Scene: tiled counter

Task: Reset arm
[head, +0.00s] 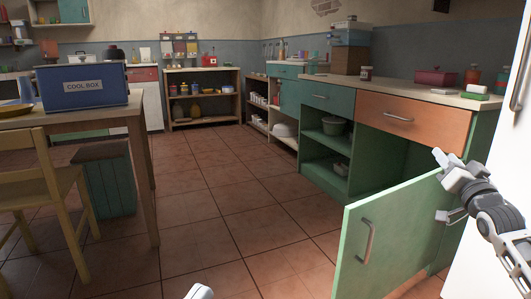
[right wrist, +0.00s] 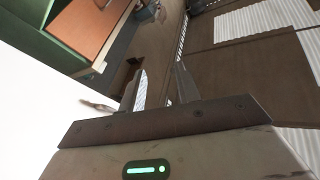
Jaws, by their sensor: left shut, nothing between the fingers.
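My right gripper (head: 446,187) is at the right side of the head view, beside the hinge end of an open green cabinet door (head: 385,235). Its fingers are spread apart. The right wrist view also shows this gripper (right wrist: 160,84) with a gap between its fingers and nothing held. My left gripper (head: 200,292) shows only as a small pale piece at the bottom edge of the head view. It is shut and empty, well left of the door; most of it is out of frame.
The green door stands out into the floor space (head: 215,225). A counter (head: 405,88) with an orange drawer (head: 420,118) runs along the right. A wooden table (head: 110,108) with a blue cool box (head: 85,86) and a chair (head: 45,190) stand left. A white panel (head: 510,150) is close at right.

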